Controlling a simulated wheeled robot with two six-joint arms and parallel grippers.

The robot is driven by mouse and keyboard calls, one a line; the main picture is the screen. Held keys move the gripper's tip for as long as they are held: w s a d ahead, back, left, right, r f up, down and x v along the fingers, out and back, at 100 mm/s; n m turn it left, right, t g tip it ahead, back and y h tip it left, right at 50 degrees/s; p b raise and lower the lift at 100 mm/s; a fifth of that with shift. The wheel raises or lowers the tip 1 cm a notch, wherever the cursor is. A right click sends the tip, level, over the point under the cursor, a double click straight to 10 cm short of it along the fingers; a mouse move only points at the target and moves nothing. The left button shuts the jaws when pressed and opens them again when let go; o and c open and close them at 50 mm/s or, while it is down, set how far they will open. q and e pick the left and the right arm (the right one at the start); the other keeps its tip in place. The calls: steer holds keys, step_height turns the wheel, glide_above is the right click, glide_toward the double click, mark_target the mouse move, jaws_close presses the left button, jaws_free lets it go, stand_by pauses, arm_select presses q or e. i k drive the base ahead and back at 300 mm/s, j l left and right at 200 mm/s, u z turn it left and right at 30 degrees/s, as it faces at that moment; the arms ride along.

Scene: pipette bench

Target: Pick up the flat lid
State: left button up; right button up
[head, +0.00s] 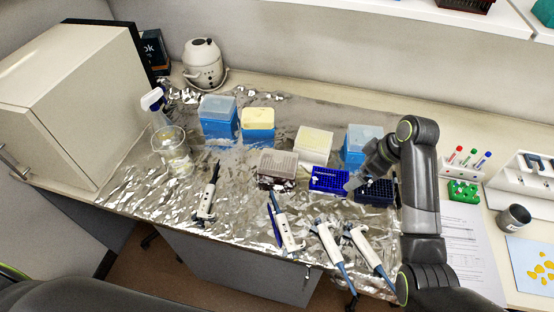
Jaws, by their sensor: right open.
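Several boxes stand on the foil-covered bench, and I cannot tell for sure which cover is the flat lid. A low box with a flat, greyish, see-through lid (278,164) stands in the middle of the bench. Taller blue boxes have clear lids: one at the back left (218,107) and one at the right (362,138). My right gripper (371,181) is open, pointing down above the dark blue rack (374,194), right of the bright blue rack (328,180). It holds nothing that I can see. My left gripper is out of view.
Several pipettes, one of them here (210,195), lie along the front of the foil (150,205). A glass beaker (173,150) and a spray bottle (155,106) stand at the left. A yellow-topped box (258,122) and a pale-topped box (314,142) stand behind.

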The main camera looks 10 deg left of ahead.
mark_target(275, 163)
steer(key=i+j, duration=0.15)
steer(key=j, duration=0.25)
steer(key=i+j, duration=0.1)
steer(key=j, duration=0.3)
steer(key=i+j+z, duration=0.1)
steer(key=j, duration=0.3)
